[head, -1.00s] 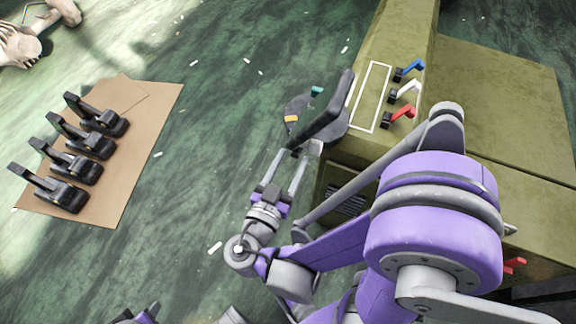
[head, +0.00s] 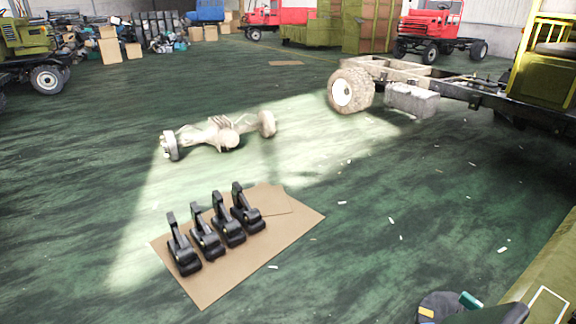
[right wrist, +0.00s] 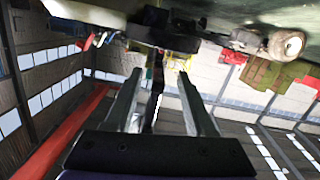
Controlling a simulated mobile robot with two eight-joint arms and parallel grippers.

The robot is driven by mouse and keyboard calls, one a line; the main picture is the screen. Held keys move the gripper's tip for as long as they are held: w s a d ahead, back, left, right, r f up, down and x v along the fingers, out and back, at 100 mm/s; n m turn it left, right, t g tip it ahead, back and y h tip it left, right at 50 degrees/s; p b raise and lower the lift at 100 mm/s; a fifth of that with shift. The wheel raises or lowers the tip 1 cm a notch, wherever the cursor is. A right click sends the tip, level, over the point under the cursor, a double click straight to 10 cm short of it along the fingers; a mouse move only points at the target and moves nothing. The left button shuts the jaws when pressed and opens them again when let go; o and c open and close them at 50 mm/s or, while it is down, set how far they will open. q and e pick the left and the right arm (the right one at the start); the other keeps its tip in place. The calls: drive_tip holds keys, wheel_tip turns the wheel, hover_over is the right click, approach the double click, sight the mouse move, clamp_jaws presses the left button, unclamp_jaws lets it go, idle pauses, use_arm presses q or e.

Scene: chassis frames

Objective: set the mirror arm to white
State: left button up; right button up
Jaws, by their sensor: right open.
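The black mirror arm (head: 500,314) shows only in part at the bottom right of the head view. Beside it is a dark round disc (head: 432,306) with a teal mark and an orange mark; the rest of the disc is cut off. In the right wrist view, my right gripper (right wrist: 159,77) is open. A dark bar (right wrist: 155,90), seemingly the mirror arm, lies between its fingers, and I cannot tell whether they touch it. My right gripper is out of the head view. My left gripper is not in view.
An olive panel (head: 545,272) with a white outline fills the lower right corner. Several black clamp-like parts (head: 229,230) stand on a brown sheet (head: 290,232). An axle (head: 215,133) and a wheeled chassis (head: 352,92) lie farther back.

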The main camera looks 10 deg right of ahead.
drive_tip(key=s+a+f+n+g+y, duration=0.2)
drive_tip(key=s+f+n+g+y, duration=0.15)
drive_tip(key=f+n+y, duration=0.55)
drive_tip(key=a+r+n+t+y, duration=0.1)
drive_tip(key=a+r+n+y, duration=0.1)
drive_tip(key=a+y, duration=0.4)
use_arm(q)
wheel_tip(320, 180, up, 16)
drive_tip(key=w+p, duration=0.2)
drive_tip(key=p, duration=1.2)
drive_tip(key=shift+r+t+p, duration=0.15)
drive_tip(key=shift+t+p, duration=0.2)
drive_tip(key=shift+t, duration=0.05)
use_arm(e)
wheel_tip(320, 180, up, 16)
drive_tip(key=w, duration=0.3)
drive_tip(key=shift+t, duration=0.45)
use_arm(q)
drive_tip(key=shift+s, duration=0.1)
use_arm(e)
drive_tip(key=shift+s+d, duration=0.1)
drive_tip(key=shift+s, duration=0.15)
drive_tip(key=shift+c, duration=0.4)
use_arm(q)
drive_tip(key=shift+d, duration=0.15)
use_arm(e)
drive_tip(key=shift+d, duration=0.1)
